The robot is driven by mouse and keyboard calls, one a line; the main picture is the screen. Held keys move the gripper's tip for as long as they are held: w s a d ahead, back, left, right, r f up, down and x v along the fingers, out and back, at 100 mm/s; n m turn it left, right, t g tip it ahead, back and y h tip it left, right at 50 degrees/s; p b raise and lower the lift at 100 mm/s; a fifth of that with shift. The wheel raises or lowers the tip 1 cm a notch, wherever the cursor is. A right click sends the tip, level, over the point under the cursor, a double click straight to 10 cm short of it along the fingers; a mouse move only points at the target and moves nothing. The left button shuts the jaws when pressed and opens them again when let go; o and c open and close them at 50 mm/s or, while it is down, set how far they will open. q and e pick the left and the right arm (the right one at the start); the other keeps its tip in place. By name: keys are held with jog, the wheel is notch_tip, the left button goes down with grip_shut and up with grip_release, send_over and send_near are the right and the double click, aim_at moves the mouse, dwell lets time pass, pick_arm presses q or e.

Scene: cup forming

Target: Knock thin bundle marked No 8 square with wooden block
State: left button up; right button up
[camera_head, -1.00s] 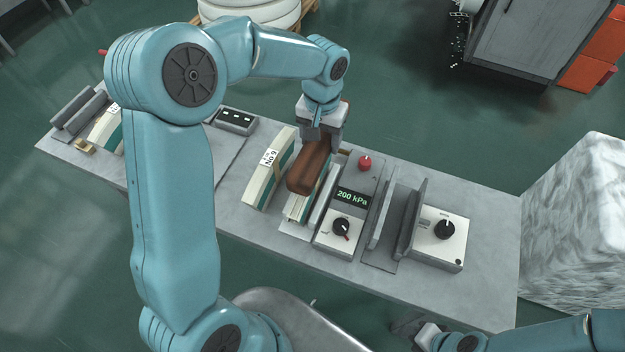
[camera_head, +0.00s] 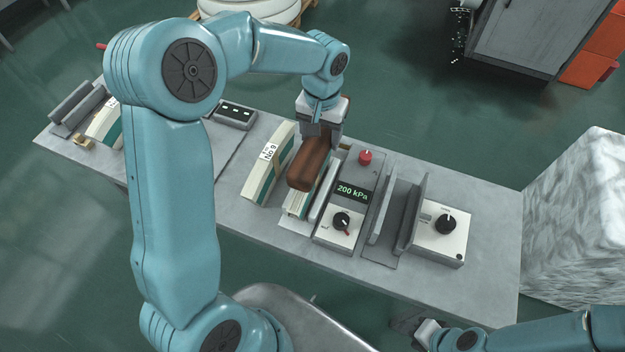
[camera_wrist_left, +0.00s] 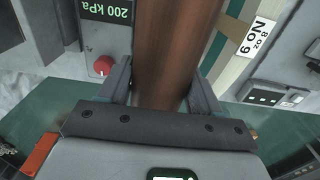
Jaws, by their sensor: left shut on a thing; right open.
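My left gripper (camera_head: 321,128) is shut on the brown wooden block (camera_head: 313,163). The block also fills the middle of the left wrist view (camera_wrist_left: 166,50), between the two fingers (camera_wrist_left: 160,85). It is over a thin white and green bundle (camera_head: 298,204) in the head view and hides most of it, including any label. I cannot tell whether block and bundle touch. My right gripper (camera_head: 408,326) is open and empty at the bottom of the head view, off the table's front edge.
Right of the thin bundle stands a unit with a 200 kPa display (camera_head: 351,191), a red button (camera_head: 365,157) and a knob. Grey upright plates (camera_head: 407,215) and another knob box (camera_head: 441,236) follow. Another bundle (camera_head: 105,122) lies far left. The table's right end (camera_head: 490,240) is bare.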

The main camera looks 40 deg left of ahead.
pick_arm(q)
jog(key=shift+f+b, duration=0.3)
jog(key=shift+f, duration=0.45)
jog(key=shift+r+p, duration=1.75)
jog(key=shift+r, duration=0.6)
jog(key=shift+f, duration=0.1)
pick_arm(e)
notch_tip(320, 180, up, 2)
pick_arm(q)
notch_tip(320, 180, down, 4)
jog(key=b, duration=0.3)
pick_arm(e)
notch_tip(320, 180, down, 3)
